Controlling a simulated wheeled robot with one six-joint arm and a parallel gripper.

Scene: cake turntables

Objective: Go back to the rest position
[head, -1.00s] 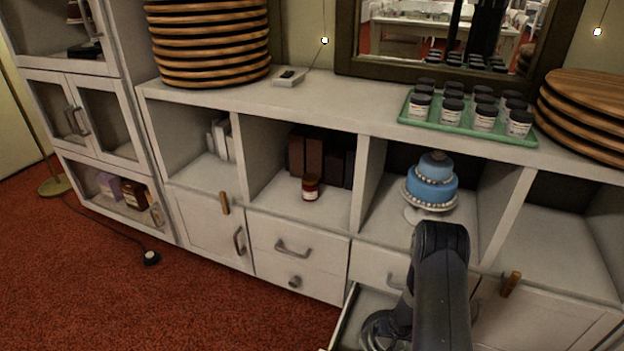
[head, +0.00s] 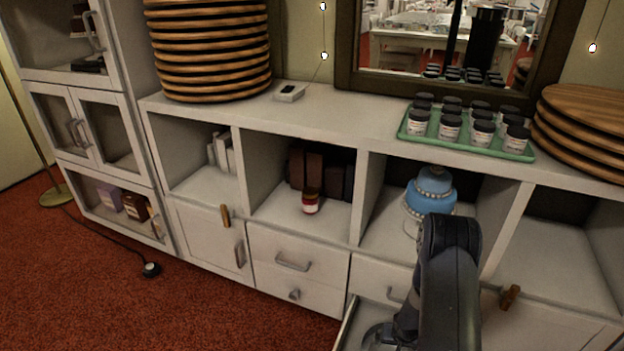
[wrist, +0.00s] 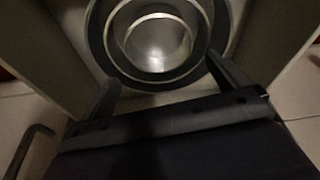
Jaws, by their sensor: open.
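My gripper (wrist: 163,80) is open in the wrist view, its two dark fingers apart and nothing seen between them but the drawer's contents below. Several nested round metal rings or tins (wrist: 158,45) lie under the fingers. I cannot tell whether the fingers touch them. In the head view my arm reaches down over an open drawer (head: 347,322) under the cake compartment. A curved edge of the round metal ware (head: 374,334) shows in the drawer at the bottom.
A blue tiered cake (head: 432,195) stands on a white stand just behind my arm. Above are a green tray (head: 405,137) of jars and wooden boards (head: 590,122). A red-labelled jar (head: 310,203) stands in the middle compartment. Red carpet (head: 200,315) lies clear at left, crossed by a cord.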

